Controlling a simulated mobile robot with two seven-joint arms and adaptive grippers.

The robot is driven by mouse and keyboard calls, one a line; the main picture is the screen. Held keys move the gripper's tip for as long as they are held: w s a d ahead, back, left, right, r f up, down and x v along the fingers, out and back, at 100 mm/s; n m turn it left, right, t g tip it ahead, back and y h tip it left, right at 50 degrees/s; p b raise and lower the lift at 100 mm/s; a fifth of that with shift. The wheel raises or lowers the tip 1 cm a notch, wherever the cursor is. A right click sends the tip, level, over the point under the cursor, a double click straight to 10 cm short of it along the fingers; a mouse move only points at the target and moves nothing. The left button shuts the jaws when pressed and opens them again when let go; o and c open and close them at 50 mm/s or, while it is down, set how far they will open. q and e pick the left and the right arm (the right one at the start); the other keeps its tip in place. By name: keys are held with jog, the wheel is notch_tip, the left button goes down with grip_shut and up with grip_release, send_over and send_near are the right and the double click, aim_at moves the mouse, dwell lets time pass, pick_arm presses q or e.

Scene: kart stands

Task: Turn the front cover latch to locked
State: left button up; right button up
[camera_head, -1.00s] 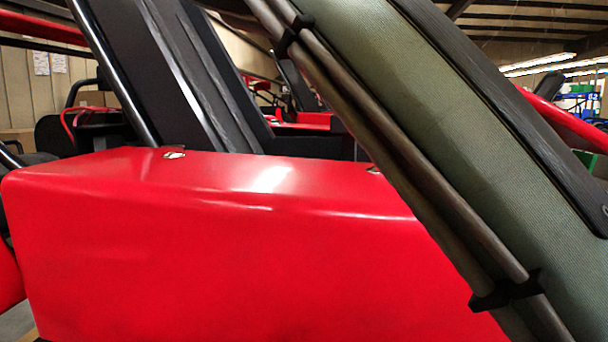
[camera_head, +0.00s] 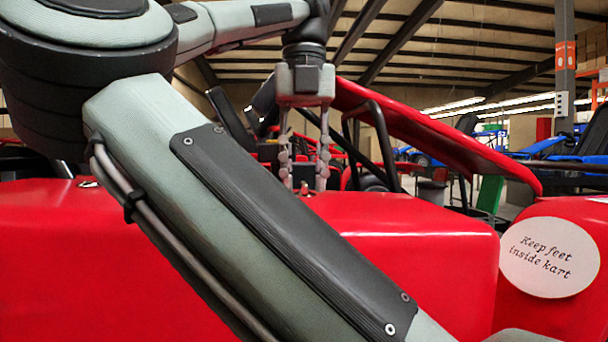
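The red front cover (camera_head: 400,225) of a kart fills the lower middle, partly hidden behind my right arm. My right gripper (camera_head: 304,180) points down over its top rear edge, with its two fingers apart. A small dark latch-like piece (camera_head: 305,189) shows between the fingertips; I cannot tell how it is turned or whether a finger touches it. Another latch, small and silver (camera_head: 88,183), sits on the cover's top at the left. My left gripper is not in view.
My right upper arm crosses the picture diagonally and hides the cover's middle. A red panel with a white round sign (camera_head: 550,257) stands at the right. A red bar (camera_head: 430,135) slopes behind the gripper. More karts and a post (camera_head: 565,80) stand farther back.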

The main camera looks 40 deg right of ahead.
jog(key=shift+c, duration=0.3)
grip_shut()
